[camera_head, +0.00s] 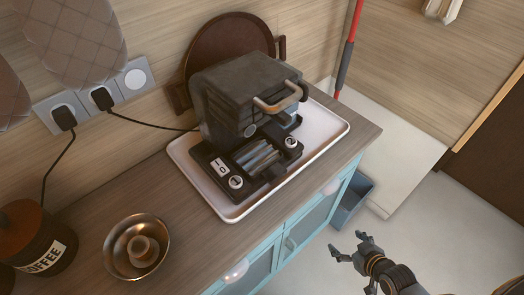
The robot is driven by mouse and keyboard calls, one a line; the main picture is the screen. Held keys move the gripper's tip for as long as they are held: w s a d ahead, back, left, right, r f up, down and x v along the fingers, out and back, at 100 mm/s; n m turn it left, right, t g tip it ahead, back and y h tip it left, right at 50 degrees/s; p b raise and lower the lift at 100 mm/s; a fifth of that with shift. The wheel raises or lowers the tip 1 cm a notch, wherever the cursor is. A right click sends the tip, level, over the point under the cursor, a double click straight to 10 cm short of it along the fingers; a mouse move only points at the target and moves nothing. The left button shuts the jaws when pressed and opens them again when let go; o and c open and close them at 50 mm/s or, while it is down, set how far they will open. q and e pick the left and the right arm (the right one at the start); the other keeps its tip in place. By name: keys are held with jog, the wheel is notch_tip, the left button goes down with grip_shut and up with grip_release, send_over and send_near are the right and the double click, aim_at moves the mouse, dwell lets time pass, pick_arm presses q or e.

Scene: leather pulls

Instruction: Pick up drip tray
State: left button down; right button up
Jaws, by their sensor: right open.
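A dark appliance (245,90) with a wooden handle, numbered dials and a ridged metal plate (257,157) stands on a white tray (228,207) on the wooden counter. A small grey-blue part (289,121) shows at its right side, partly hidden under the handle. I cannot tell for sure which part is the drip tray. My right gripper (347,245) is open and empty. It is at the lower right, in front of the cabinet and apart from the appliance. My left gripper is not in view.
A copper bowl (137,246) and a coffee jar (36,240) stand on the counter at left. A cord runs from the appliance to the wall sockets (94,101). A blue open box (352,203) juts beside the blue cabinet (290,243). The floor at right is clear.

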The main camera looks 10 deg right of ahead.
jog(key=w+a+r+n+t+y+p, duration=0.1)
jog(key=a+r, duration=0.1)
jog(key=r, duration=0.6)
jog(key=w+a+r+n+t+y+p, duration=0.1)
jog(key=a+r, duration=0.2)
jog(key=r, duration=0.4)
jog(key=n+y+p, duration=0.2)
jog(key=y, duration=0.2)
send_near(280, 176)
jog(key=p+x, duration=0.1)
jog(key=x, duration=0.3)
jog(key=shift+w+d, duration=0.15)
jog(key=shift+h, duration=0.3)
jog(key=p+x, duration=0.1)
jog(key=x, duration=0.1)
jog(key=p+x, duration=0.1)
jog(key=x, duration=0.1)
jog(key=shift+w+a+f, duration=0.1)
jog(key=shift+a, duration=0.4)
jog(key=shift+w+a+f, duration=0.1)
jog(key=shift+w+f, duration=0.05)
jog(key=shift+f, duration=0.05)
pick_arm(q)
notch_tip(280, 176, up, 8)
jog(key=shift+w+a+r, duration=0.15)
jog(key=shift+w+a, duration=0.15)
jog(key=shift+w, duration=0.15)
pick_arm(e)
jog(key=shift+r, duration=0.1)
jog(key=c, duration=1.6)
